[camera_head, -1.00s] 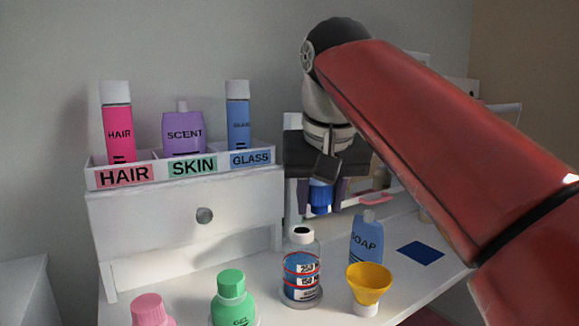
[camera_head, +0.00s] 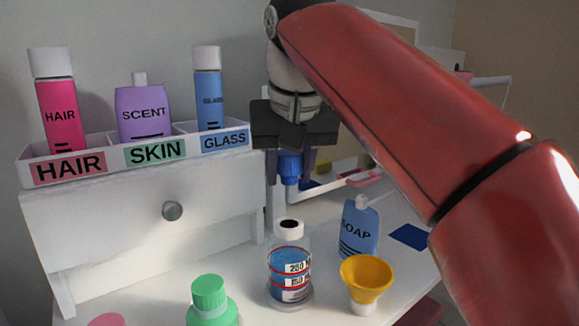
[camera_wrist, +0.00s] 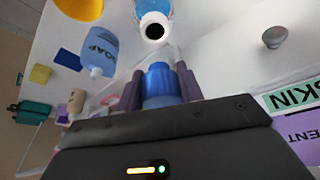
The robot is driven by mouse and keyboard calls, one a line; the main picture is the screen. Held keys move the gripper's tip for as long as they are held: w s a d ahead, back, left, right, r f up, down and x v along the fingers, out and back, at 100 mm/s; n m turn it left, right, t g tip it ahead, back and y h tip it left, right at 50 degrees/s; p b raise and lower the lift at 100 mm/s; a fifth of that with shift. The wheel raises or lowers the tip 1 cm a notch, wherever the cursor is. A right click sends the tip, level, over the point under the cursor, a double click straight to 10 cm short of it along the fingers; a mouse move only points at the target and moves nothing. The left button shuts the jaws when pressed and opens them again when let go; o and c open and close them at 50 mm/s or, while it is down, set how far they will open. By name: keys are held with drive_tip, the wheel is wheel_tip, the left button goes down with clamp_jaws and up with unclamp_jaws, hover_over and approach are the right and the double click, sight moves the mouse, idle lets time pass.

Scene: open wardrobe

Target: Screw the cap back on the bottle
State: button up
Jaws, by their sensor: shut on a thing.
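The clear bottle (camera_head: 290,268) stands upright on the white table, with blue liquid, red rings and volume labels. Its white neck is open with a dark mouth; the neck also shows in the wrist view (camera_wrist: 154,27). My gripper (camera_head: 290,172) is shut on a blue cap (camera_head: 289,168), held in the air above the bottle and apart from it. In the wrist view the cap (camera_wrist: 161,84) sits between the two fingers, with the bottle's mouth just beyond it.
A yellow funnel (camera_head: 366,280) and a blue soap bottle (camera_head: 359,228) stand right of the bottle. A green gel bottle (camera_head: 211,303) stands at front left. A white drawer unit (camera_head: 110,228) with a labelled tray (camera_head: 90,163) of bottles is at left. A blue square (camera_head: 409,237) lies at right.

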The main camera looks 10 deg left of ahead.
drive_tip(key=shift+f+b, duration=1.85)
drive_tip(key=shift+f, duration=0.8)
drive_tip(key=shift+r+p, duration=0.1)
drive_tip(key=shift+p, duration=0.6)
drive_tip(key=shift+f+b, duration=0.45)
drive_tip(key=shift+f, duration=0.3)
drive_tip(key=shift+r+p, duration=0.35)
drive_tip(key=shift+p, duration=0.25)
drive_tip(key=shift+p, duration=0.55)
idle(1.2)
drive_tip(key=shift+f, duration=0.25)
drive_tip(key=shift+r, duration=0.15)
idle(0.3)
drive_tip(key=shift+r+p, duration=0.2)
drive_tip(key=shift+p, duration=0.1)
